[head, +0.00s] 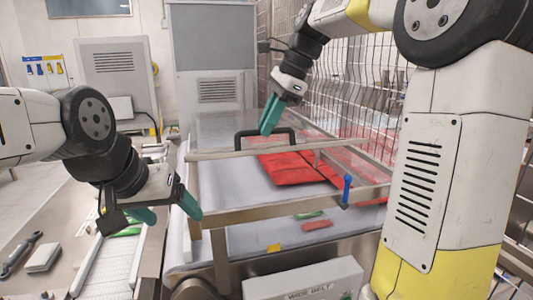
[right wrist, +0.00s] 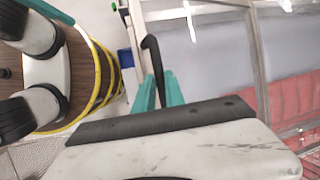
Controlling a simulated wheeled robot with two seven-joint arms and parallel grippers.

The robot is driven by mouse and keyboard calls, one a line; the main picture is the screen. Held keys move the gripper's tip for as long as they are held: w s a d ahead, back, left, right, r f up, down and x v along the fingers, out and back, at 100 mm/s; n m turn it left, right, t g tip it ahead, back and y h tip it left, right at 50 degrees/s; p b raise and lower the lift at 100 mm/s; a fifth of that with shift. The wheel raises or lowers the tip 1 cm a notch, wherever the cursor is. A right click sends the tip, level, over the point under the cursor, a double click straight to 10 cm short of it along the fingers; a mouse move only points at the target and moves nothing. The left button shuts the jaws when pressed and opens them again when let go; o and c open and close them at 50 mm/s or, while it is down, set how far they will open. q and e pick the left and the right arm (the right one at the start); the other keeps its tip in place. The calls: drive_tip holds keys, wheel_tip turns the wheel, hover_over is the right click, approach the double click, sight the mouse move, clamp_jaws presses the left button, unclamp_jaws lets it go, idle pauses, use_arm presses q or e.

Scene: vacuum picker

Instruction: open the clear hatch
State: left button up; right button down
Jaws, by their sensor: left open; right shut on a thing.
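The clear hatch (head: 225,128) is a see-through panel over the belt, with a pale metal bar along its near edge. Its black bar handle (head: 284,131) stands at that edge and also shows in the right wrist view (right wrist: 151,50). My right gripper (head: 267,128), with teal fingers, is shut on the handle near its middle; in the right wrist view the fingers (right wrist: 159,92) sit on both sides of it. I cannot tell whether the hatch is lifted at all. My left gripper (head: 168,210) is open and empty, left of the belt frame's near corner.
Red flat packs (head: 290,168) lie on the pale belt (head: 235,190), with smaller red, green and yellow pieces nearer. A blue-topped lever (head: 347,188) stands on the metal frame (head: 275,207). A wire fence (head: 355,90) runs behind. A wrench (head: 20,252) lies at left.

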drive_tip(key=w+a+r, duration=0.1)
drive_tip(key=w+r, duration=0.7)
drive_tip(key=r, duration=0.1)
drive_tip(key=shift+w+a+r, duration=0.15)
drive_tip(key=shift+a+r, duration=0.1)
drive_tip(key=shift+r, duration=0.1)
